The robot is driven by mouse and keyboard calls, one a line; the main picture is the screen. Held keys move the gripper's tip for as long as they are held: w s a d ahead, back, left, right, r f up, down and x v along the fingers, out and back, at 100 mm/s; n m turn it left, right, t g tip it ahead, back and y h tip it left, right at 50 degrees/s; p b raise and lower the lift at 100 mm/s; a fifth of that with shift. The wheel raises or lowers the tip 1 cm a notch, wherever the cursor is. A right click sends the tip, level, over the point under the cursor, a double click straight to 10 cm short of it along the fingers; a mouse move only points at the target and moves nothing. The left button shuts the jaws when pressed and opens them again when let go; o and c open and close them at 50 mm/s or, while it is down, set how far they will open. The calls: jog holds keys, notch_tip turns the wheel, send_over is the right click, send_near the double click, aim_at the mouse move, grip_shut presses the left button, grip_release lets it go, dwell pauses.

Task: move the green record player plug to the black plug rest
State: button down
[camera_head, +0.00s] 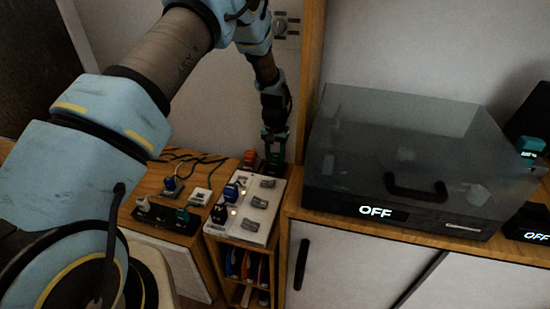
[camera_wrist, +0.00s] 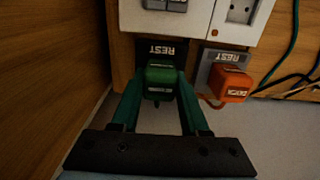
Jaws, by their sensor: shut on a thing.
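My gripper (camera_wrist: 160,103) is shut on the green plug (camera_wrist: 160,79), with one finger on each side of it. The plug is at the black plug rest (camera_wrist: 154,48), whose upside-down REST label shows just beyond it. I cannot tell whether the plug touches the rest or hovers over it. In the head view my gripper (camera_head: 272,134) points down beside the wooden post, with the green plug (camera_head: 275,157) under it. The record player (camera_head: 400,160) has a dark lid, and its display reads OFF.
An orange plug (camera_wrist: 232,83) sits on a grey rest (camera_wrist: 212,58) close to the right finger. The white socket board (camera_head: 247,222) holds blue and black plugs and several grey switches. A wooden post (camera_head: 311,75) stands close to my gripper. More plugs and cables lie on the left cabinet.

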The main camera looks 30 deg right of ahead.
aim_at(274, 156)
jog(key=shift+f, duration=0.3)
jog(key=shift+c, duration=1.7)
grip_release()
jog(key=shift+r, duration=0.1)
notch_tip(274, 156, up, 11)
jog(key=shift+f+b, duration=0.15)
jog(key=shift+b, duration=0.8)
jog(key=shift+a, duration=0.1)
jog(key=a+r+n+p, duration=0.15)
jog(key=a+r, duration=0.45)
jog(key=a, duration=0.6)
jog(key=a+r+n+p, duration=0.1)
jog(key=a+r+n, duration=0.35)
jog(key=a, duration=0.75)
jog(key=s+a+r+p, duration=0.1)
jog(key=s+a+r, duration=0.2)
jog(key=s+a, duration=0.2)
jog(key=s+a+r+n+t, duration=0.1)
jog(key=s+a+r, duration=0.2)
jog(key=s+a, duration=0.3)
jog(key=a, duration=0.5)
jog(key=shift+t+p, duration=0.3)
jog(key=shift+p, duration=0.05)
